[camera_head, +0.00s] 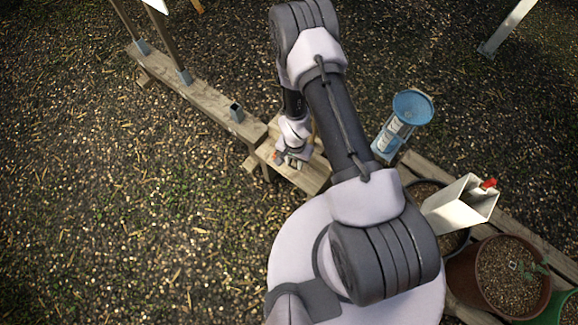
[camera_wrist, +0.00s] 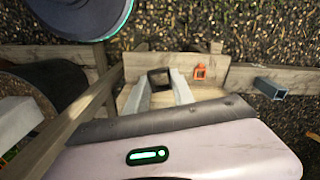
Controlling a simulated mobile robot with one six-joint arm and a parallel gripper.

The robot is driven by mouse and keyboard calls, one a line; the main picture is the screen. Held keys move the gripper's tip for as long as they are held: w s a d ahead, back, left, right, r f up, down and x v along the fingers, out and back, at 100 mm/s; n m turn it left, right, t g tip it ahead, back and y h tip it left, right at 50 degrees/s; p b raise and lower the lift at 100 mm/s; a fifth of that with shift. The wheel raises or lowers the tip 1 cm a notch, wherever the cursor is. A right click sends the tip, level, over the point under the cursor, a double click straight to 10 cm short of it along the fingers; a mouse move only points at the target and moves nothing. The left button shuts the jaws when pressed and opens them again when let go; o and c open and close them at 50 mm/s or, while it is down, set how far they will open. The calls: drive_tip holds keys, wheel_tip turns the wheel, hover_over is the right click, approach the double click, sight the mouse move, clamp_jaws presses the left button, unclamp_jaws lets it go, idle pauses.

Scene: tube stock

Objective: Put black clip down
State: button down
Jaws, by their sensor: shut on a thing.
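My gripper (camera_head: 292,162) is low over the small wooden bench (camera_head: 308,180) in the head view. In the wrist view its two pale fingers (camera_wrist: 161,88) are shut on the black clip (camera_wrist: 159,77), a dark squarish loop between the fingertips. The clip is over the wooden bench top (camera_wrist: 215,94); I cannot tell whether it touches the wood. In the head view the clip is too small and covered to make out.
A small orange piece (camera_wrist: 200,72) is right of the clip. A grey square tube socket (camera_wrist: 270,87) stands on the long beam farther right. A blue-topped feeder (camera_head: 412,107), a white square post (camera_head: 460,206) and a plant pot (camera_head: 474,278) stand on the right.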

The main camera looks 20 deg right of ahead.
drive_tip(key=s+f+m, duration=0.3)
drive_tip(key=s+f, duration=0.5)
drive_tip(key=f, duration=0.4)
drive_tip(key=w+b, duration=0.2)
drive_tip(key=w, duration=0.3)
drive_tip(key=w+f+b, duration=0.1)
drive_tip(key=w+b, duration=0.1)
drive_tip(key=w, duration=0.3)
drive_tip(key=w+d+b, duration=0.1)
drive_tip(key=w+b, duration=0.2)
drive_tip(key=w, duration=0.1)
drive_tip(key=shift+w+f, duration=0.25)
drive_tip(key=shift+w, duration=0.15)
drive_tip(key=f+b, duration=0.2)
drive_tip(key=f, duration=0.1)
drive_tip(key=shift+w+f, duration=0.2)
drive_tip(key=shift+f, duration=0.1)
drive_tip(key=shift+r, duration=0.2)
drive_tip(key=shift+f, duration=0.15)
drive_tip(key=c, duration=1.1)
unclamp_jaws()
